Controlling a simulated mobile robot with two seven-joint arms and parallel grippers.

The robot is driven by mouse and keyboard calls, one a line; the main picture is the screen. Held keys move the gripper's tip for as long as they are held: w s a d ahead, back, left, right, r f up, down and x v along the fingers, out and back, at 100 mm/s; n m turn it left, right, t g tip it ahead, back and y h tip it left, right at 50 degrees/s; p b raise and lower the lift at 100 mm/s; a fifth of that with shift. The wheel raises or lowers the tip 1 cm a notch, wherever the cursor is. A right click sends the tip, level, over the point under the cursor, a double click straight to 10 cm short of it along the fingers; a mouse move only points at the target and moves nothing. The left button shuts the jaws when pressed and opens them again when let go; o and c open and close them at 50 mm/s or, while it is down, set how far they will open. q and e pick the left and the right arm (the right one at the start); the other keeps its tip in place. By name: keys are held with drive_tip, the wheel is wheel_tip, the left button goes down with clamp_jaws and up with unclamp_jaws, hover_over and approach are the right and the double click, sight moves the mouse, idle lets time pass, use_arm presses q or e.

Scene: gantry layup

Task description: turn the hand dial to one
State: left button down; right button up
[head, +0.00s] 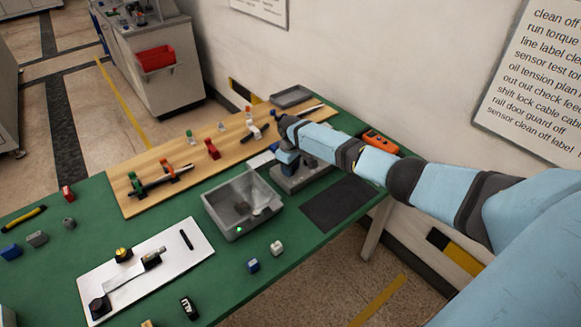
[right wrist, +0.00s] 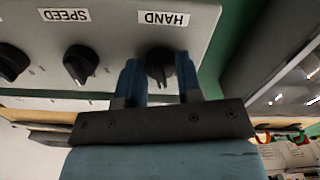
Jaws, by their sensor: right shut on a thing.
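The hand dial (right wrist: 160,56) is a dark round knob on a grey panel (right wrist: 120,20), beside a white label reading HAND, upside down in the right wrist view. My right gripper (right wrist: 159,78) has its two blue fingers on either side of this dial and is shut on it. The dial's ridge is partly between the fingers, and no numbers can be read around it. In the head view my right gripper (head: 287,160) reaches down at the grey control box (head: 300,180), hiding most of its face. My left gripper is not in view.
The speed dial (right wrist: 80,66) and another dark knob (right wrist: 12,65) sit beside the hand dial on the panel. A grey metal bin (head: 215,208), a wooden board (head: 135,205) and a dark mat (head: 340,204) lie around the box on the green table (head: 300,245).

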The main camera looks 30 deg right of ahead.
drive_tip(key=n, duration=0.5)
drive_tip(key=shift+n, duration=0.4)
idle(0.4)
drive_tip(key=o, duration=0.9)
drive_tip(key=shift+o, duration=0.2)
drive_tip(key=shift+r, duration=0.1)
wheel_tip(320, 180, up, 14)
